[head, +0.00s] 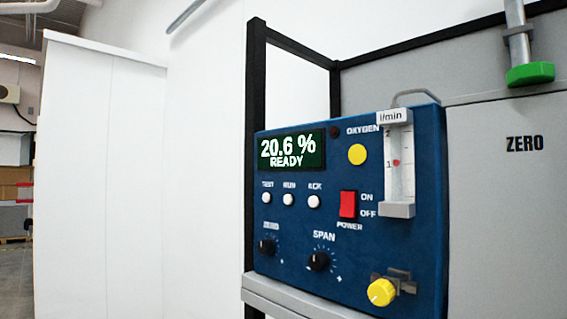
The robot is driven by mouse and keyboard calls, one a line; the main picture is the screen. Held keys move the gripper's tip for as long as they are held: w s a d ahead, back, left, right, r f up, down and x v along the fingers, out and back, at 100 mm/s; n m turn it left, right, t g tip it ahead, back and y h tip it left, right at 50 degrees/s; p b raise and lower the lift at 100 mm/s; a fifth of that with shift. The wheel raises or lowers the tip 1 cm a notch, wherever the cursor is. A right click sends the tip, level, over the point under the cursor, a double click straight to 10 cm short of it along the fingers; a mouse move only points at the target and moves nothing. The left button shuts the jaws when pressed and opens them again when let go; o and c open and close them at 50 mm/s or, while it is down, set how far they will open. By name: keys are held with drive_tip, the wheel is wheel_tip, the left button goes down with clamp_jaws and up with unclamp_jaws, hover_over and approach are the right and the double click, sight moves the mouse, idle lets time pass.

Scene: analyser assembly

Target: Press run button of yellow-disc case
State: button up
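The blue analyser case (300,225) with a yellow disc (357,154) on its front stands right of the middle in the head view. The white run button (289,200) sits under the label RUN, between the white TEST button (266,198) and the white ACK button (314,201). The display (290,149) above them reads 20.6 % READY. The red power switch (348,204) is right of the buttons. My gripper does not show in this view.
A flow meter (399,165) and a yellow knob (382,292) stick out from the case's right side. Two dark knobs, one marked SPAN (318,261), are below the buttons. A grey panel marked ZERO (520,220) stands at right. A white cabinet (95,180) is at left.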

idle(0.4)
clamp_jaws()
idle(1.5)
